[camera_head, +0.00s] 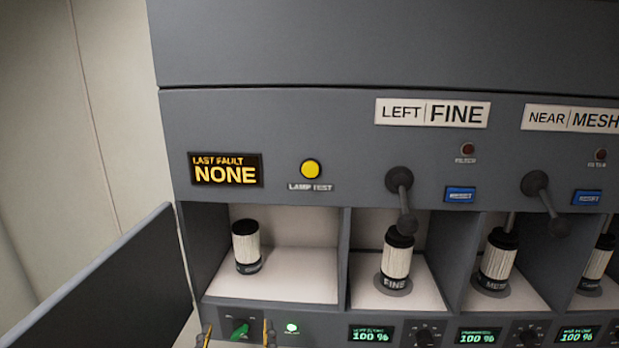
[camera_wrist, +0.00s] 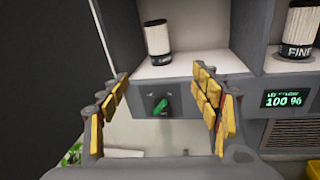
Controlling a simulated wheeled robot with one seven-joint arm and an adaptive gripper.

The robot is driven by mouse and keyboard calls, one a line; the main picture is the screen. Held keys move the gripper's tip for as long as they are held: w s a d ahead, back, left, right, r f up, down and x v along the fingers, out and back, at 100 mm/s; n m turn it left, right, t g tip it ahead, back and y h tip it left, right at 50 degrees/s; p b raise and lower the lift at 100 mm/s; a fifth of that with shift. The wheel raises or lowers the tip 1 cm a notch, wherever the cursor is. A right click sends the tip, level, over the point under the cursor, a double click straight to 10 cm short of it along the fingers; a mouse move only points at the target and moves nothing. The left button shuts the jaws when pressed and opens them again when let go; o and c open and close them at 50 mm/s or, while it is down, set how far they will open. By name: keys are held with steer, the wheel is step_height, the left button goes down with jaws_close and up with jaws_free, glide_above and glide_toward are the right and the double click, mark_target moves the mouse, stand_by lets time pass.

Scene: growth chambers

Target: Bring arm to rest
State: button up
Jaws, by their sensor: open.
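My gripper (camera_wrist: 161,106) is open and empty in the wrist view, its yellow-padded fingers spread apart. Between and beyond the fingers is a green knob (camera_wrist: 160,105) on the panel below the left bay. In the head view only the fingertips of my gripper (camera_head: 237,332) show at the bottom left, one on each side of the green knob (camera_head: 239,328). I cannot tell whether the fingers touch the panel. The rest of my arm is hidden in the head view.
A loose filter cartridge (camera_head: 246,246) stands in the left bay. Filters marked FINE (camera_head: 396,262) and MESH (camera_head: 497,262) stand in bays to the right, below black levers (camera_head: 401,188). A dark open door panel (camera_head: 105,290) stands close on the left. A display (camera_head: 226,170) reads NONE.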

steer(key=s+d+f+m+g+h+b, duration=0.1)
steer(key=s+d+f+m+g+b, duration=0.25)
steer(key=d+f+m, duration=0.4)
steer(key=s+d+f+m+g+b, duration=0.3)
steer(key=d+f+m+g+b, duration=0.15)
steer(key=f+m, duration=0.55)
steer(key=s+d+f+m+g+h+b, duration=0.1)
steer(key=s+d+f+m+g+b, duration=0.35)
steer(key=d+f+m, duration=0.5)
steer(key=w+d+f+m+b, duration=0.1)
steer(key=d+f+m+b, duration=0.7)
steer(key=b, duration=0.3)
steer(key=shift+w+d+m+b, duration=0.3)
steer(key=shift+d+m+b, duration=0.1)
steer(key=shift+d+m, duration=0.15)
